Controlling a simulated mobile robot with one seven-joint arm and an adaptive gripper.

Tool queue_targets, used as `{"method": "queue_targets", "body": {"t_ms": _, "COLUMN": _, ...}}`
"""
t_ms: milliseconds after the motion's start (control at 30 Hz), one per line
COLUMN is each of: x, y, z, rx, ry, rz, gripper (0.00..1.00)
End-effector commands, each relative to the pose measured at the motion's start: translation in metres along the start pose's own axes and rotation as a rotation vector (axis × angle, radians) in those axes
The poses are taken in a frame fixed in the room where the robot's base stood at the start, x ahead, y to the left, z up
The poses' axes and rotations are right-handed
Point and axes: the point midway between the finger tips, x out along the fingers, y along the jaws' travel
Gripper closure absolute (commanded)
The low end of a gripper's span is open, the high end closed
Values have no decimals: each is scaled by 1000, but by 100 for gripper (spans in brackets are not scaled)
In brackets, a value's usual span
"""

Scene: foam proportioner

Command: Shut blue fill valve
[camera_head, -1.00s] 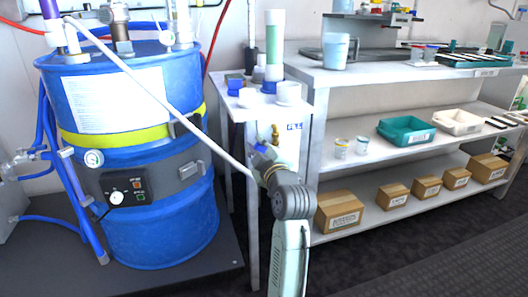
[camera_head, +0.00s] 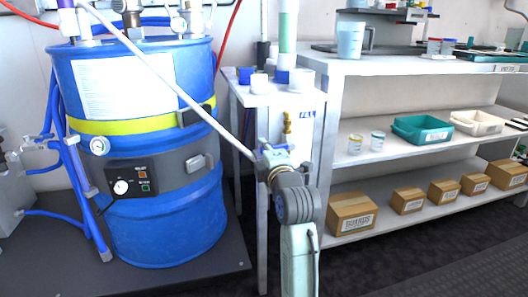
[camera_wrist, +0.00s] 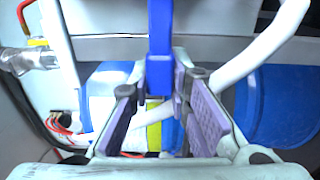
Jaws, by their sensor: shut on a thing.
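The blue fill valve's handle (camera_wrist: 160,40) shows in the wrist view as an upright blue bar running down between my fingers. My gripper (camera_wrist: 158,98) has its two purple-grey pads on either side of the bar's lower part and is shut on it. In the head view my gripper (camera_head: 270,152) is at the front of the white stand, beside the FILL label (camera_head: 307,115) and just below a brass fitting (camera_head: 287,124). There the gripper and my wrist hide most of the valve, so I cannot tell the handle's angle to the pipe.
A blue drum (camera_head: 140,215) with a yellow band stands at left. A white hose (camera_head: 165,82) slants down from the drum top towards my gripper. A shelf unit (camera_head: 400,148) with bins and boxes stands at right. The floor in front is dark and clear.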

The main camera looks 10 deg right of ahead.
Motion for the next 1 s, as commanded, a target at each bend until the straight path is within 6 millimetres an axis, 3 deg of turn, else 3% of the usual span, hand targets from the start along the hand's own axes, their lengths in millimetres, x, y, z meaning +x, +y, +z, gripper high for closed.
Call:
{"method": "queue_targets", "body": {"t_ms": 467, "x": 1, "y": -1, "z": 0, "rx": -16, "ry": 0, "rz": -1, "gripper": 100}}
{"method": "queue_targets", "body": {"t_ms": 500, "x": 1, "y": -1, "z": 0, "rx": -16, "ry": 0, "rz": -1, "gripper": 81}}
{"method": "queue_targets", "body": {"t_ms": 800, "x": 0, "y": -1, "z": 0, "rx": -13, "ry": 0, "rz": -1, "gripper": 62}}
{"method": "queue_targets", "body": {"t_ms": 1000, "x": 0, "y": -1, "z": 0, "rx": -12, "ry": 0, "rz": -1, "gripper": 62}}
